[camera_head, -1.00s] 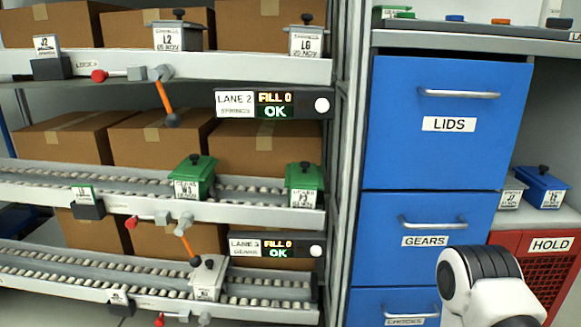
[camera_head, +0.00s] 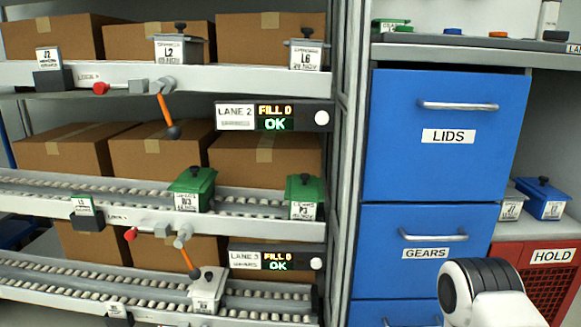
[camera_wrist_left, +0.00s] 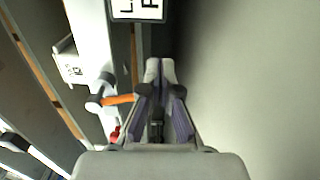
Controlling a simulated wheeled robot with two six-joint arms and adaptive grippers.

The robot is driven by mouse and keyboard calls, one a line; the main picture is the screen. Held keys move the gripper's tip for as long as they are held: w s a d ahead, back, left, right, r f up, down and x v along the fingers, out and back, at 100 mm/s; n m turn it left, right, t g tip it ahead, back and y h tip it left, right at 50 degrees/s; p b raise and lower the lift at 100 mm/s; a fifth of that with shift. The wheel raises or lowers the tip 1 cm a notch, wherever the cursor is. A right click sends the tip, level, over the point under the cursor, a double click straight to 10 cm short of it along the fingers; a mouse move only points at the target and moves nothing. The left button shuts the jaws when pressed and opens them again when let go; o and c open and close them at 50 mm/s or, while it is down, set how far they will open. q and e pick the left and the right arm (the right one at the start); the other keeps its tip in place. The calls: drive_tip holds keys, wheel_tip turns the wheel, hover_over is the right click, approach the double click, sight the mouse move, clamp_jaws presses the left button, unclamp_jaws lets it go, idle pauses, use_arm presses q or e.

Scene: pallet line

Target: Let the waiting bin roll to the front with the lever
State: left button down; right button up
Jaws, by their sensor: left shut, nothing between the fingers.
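In the head view, grey bins L2 (camera_head: 178,48) and L6 (camera_head: 305,55) stand on the top lane. Green bins (camera_head: 190,190) and P3 (camera_head: 304,197) stand on the middle roller lane, and a grey bin (camera_head: 207,291) on the lower one. Orange levers hang below the top lane (camera_head: 166,116) and middle lane (camera_head: 188,258). In the left wrist view my left gripper (camera_wrist_left: 160,68) is shut and empty. An orange lever (camera_wrist_left: 118,99) runs up to its left finger; whether they touch is unclear. I cannot tell which lane's lever this is. My right gripper is out of view.
Lane panels (camera_head: 274,116) and (camera_head: 275,259) stick out under the lanes. A blue drawer cabinet (camera_head: 450,165) and a red HOLD bin (camera_head: 551,285) stand on the right. In the left wrist view a black-framed sign (camera_wrist_left: 138,9) is near the fingertips; grey surface lies to the right.

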use_arm(q)
drive_tip(key=shift+w+a, duration=0.1)
drive_tip(key=shift+a, duration=2.9)
drive_tip(key=shift+s+d+r+p, duration=0.15)
drive_tip(key=shift+s+p, duration=0.85)
drive_tip(key=shift+s, duration=0.15)
drive_tip(key=s+p, duration=0.1)
drive_tip(key=s, duration=0.2)
drive_tip(key=s+p, duration=0.1)
drive_tip(key=shift+s+d+p, duration=0.3)
drive_tip(key=shift+s, duration=0.6)
